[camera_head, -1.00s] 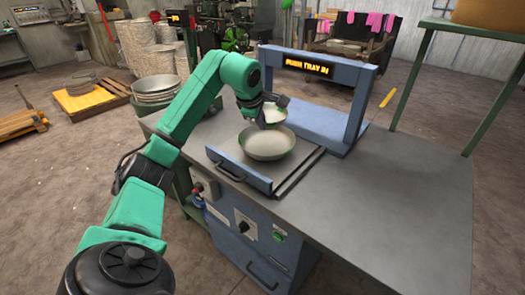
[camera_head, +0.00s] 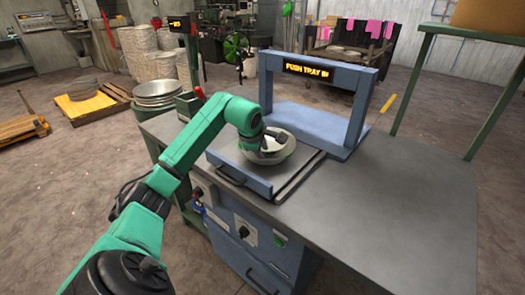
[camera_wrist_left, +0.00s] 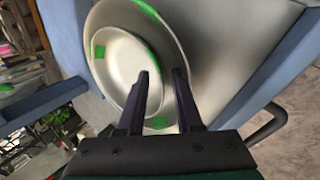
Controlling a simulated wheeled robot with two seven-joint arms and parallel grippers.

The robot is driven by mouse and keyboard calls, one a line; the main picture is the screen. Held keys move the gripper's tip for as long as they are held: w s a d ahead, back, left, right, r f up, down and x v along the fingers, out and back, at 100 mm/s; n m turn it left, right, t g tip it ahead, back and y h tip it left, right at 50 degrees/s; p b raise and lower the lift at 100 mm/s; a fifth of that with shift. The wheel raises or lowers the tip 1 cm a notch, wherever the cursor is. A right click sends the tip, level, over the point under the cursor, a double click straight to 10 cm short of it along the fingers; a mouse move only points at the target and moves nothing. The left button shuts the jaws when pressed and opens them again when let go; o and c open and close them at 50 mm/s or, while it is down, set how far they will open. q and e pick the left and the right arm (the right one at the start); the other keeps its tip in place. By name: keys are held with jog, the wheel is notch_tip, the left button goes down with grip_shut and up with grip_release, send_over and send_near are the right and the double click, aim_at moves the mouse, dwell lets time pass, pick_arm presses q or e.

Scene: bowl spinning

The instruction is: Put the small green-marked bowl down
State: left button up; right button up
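The small green-marked bowl (camera_wrist_left: 122,62) sits inside a larger bowl (camera_wrist_left: 178,40) in the left wrist view, off to one side of it. Green patches show on the bowls. In the head view the small bowl (camera_head: 271,145) lies within the larger bowl (camera_head: 285,157), which stands on the machine's pulled-out tray (camera_head: 240,178). My left gripper (camera_head: 267,137) reaches down over the small bowl's edge. In the left wrist view its fingers (camera_wrist_left: 161,74) stand apart, with the small bowl's rim between them and a visible gap. My right gripper is out of view.
A blue frame (camera_head: 376,90) with a lit sign reading "PUSH TRAY IN" stands behind the tray. The grey tabletop (camera_head: 400,215) to the right is clear. A green stand (camera_head: 485,115) is at right.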

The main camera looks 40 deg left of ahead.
pick_arm(q)
jog(key=shift+r, duration=0.35)
jog(key=shift+s+r, duration=0.2)
jog(key=shift+r, duration=0.1)
jog(key=v, duration=1.1)
jog(key=shift+d, duration=0.1)
